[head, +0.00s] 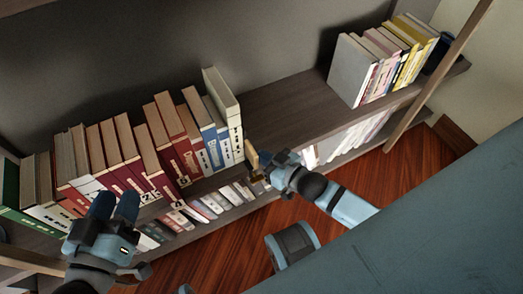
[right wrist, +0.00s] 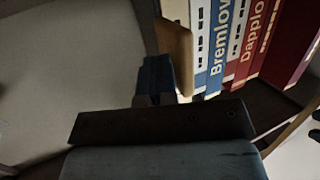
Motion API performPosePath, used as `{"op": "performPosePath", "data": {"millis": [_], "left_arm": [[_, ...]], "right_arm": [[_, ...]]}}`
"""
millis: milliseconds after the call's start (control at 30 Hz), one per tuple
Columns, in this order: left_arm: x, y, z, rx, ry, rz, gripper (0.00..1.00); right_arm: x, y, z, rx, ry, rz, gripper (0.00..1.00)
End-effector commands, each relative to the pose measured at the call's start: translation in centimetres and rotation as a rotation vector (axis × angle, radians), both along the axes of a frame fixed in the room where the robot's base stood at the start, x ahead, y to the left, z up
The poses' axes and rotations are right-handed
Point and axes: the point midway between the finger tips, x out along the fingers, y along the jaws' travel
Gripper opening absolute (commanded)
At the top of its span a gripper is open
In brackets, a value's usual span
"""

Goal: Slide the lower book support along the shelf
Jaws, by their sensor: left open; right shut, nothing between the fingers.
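The book support is a light wooden plate (head: 252,158) at the right end of the long book row, near the shelf's front edge. In the right wrist view the plate (right wrist: 174,55) stands beside a pale book spine. My right gripper (head: 267,165) is shut and empty, just right of the plate. In the right wrist view its dark fingertips (right wrist: 155,72) are close to the plate; I cannot tell whether they touch. My left gripper (head: 115,203) is open and empty in front of the left part of the row.
The long row of books (head: 150,145) leans along the left part of the shelf. A bare stretch of shelf (head: 300,112) lies between it and a second book group (head: 380,65) at the right. More books (head: 205,205) show on a level below. A wooden post (head: 437,75) stands at right.

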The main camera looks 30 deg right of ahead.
Motion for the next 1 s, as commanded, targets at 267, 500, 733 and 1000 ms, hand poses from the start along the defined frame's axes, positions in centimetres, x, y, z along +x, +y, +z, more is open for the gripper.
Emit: {"op": "performPosePath", "data": {"millis": [267,500,733,1000], "left_arm": [[0.0,0.0,0.4,0.0,0.0,0.0,0.43],[0.0,0.0,1.4,0.0,0.0,0.0,0.43],[0.0,0.0,2.0,0.0,0.0,0.0,0.43],[0.0,0.0,1.9,0.0,0.0,0.0,0.43]], "right_arm": [[0.0,-0.3,0.1,-0.001,0.001,0.0,0.0],[0.0,-2.1,0.2,-0.002,0.001,0.0,0.0],[0.0,-3.8,0.1,-0.002,0.001,0.0,0.0],[0.0,-3.9,0.0,0.0,0.0,0.0,0.0]]}}
